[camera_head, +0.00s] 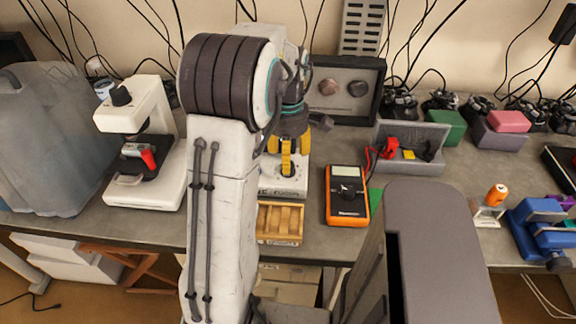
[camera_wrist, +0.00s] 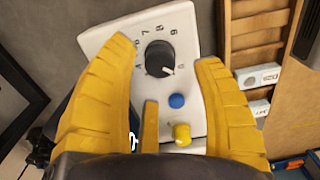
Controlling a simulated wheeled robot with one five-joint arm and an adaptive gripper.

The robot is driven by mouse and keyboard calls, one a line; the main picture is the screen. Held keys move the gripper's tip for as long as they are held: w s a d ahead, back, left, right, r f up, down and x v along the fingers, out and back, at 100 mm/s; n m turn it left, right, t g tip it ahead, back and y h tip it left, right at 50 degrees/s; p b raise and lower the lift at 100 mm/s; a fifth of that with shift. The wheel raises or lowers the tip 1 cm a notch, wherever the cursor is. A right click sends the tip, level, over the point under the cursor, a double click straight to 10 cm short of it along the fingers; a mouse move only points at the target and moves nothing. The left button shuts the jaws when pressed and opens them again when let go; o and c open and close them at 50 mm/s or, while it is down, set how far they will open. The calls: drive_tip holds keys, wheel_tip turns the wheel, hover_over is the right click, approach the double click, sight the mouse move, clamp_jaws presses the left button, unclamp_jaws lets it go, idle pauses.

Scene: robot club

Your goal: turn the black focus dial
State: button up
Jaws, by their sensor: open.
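A black dial (camera_wrist: 160,58) with a pointer sits on a white panel (camera_wrist: 100,32) with numbers around it in the wrist view. My gripper (camera_wrist: 166,54) is open, with its yellow fingers on either side of the dial in the picture. I cannot tell whether they touch it. In the head view my gripper (camera_head: 288,158) points down over a white box (camera_head: 283,187), and the dial is hidden there. A white microscope-like device (camera_head: 145,180) with a black knob (camera_head: 121,96) on top stands at the left. I cannot tell which one is the focus dial.
A blue button (camera_wrist: 176,101) and a yellow knob (camera_wrist: 182,134) are on the same panel. A wooden rack (camera_head: 280,222) stands in front of the box. An orange multimeter (camera_head: 347,197) lies to the right, near a grey tray (camera_head: 408,165). A translucent container (camera_head: 50,140) is far left.

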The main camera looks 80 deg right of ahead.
drive_tip(key=shift+f, duration=1.95)
drive_tip(key=shift+c, duration=0.4)
clamp_jaws()
